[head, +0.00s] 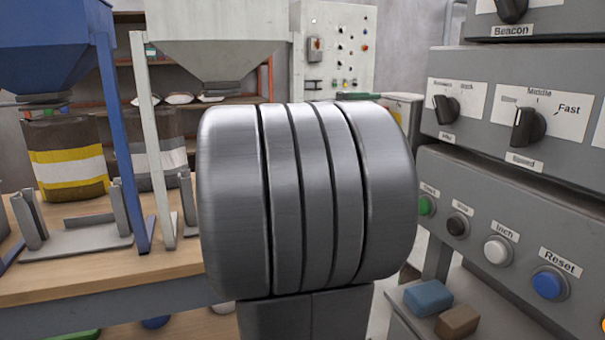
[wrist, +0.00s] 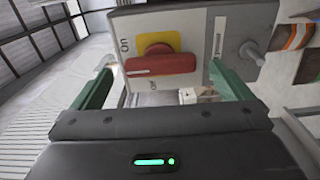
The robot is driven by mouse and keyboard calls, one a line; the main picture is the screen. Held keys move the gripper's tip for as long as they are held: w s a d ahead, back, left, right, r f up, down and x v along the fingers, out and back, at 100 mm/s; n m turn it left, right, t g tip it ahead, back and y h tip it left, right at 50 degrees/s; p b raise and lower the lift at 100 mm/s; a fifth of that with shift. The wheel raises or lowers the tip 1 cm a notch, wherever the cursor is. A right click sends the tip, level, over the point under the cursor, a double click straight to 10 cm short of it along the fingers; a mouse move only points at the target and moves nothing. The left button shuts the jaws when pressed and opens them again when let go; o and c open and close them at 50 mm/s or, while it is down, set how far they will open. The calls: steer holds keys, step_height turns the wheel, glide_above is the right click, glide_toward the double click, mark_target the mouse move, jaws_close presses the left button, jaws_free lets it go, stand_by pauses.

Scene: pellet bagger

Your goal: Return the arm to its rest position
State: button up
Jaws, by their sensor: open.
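My arm (head: 307,200) fills the middle of the head view as a large ribbed metal joint and hides what is behind it. My gripper (wrist: 160,70) shows in the wrist view with its two green fingers spread wide and nothing between them. Beyond the fingers is a grey switch box with a red rotary handle (wrist: 160,65) on a yellow plate (wrist: 158,42), marked On and Off. The handle lies roughly level in the picture. I cannot tell whether a finger touches the box.
A grey control panel (head: 480,180) with knobs and buttons stands close on the right. A blue block (head: 428,298) and a brown block (head: 457,321) lie below it. A wooden bench (head: 110,275) with hopper frames and a bag (head: 68,165) is on the left.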

steer(key=p+v, duration=0.2)
steer(key=v, duration=1)
steer(key=w+d+n+p, duration=0.2)
steer(key=d+n+p, duration=0.4)
steer(key=p, duration=0.5)
steer(key=w+d+n+p, duration=0.2)
steer(key=d+n+p, duration=0.5)
steer(key=n+p, duration=0.3)
steer(key=shift+w+p, duration=0.4)
steer(key=shift+p, duration=0.1)
stand_by(0.5)
steer(key=shift+d+n, duration=0.1)
steer(key=shift+n, duration=0.2)
steer(key=shift+s, duration=0.1)
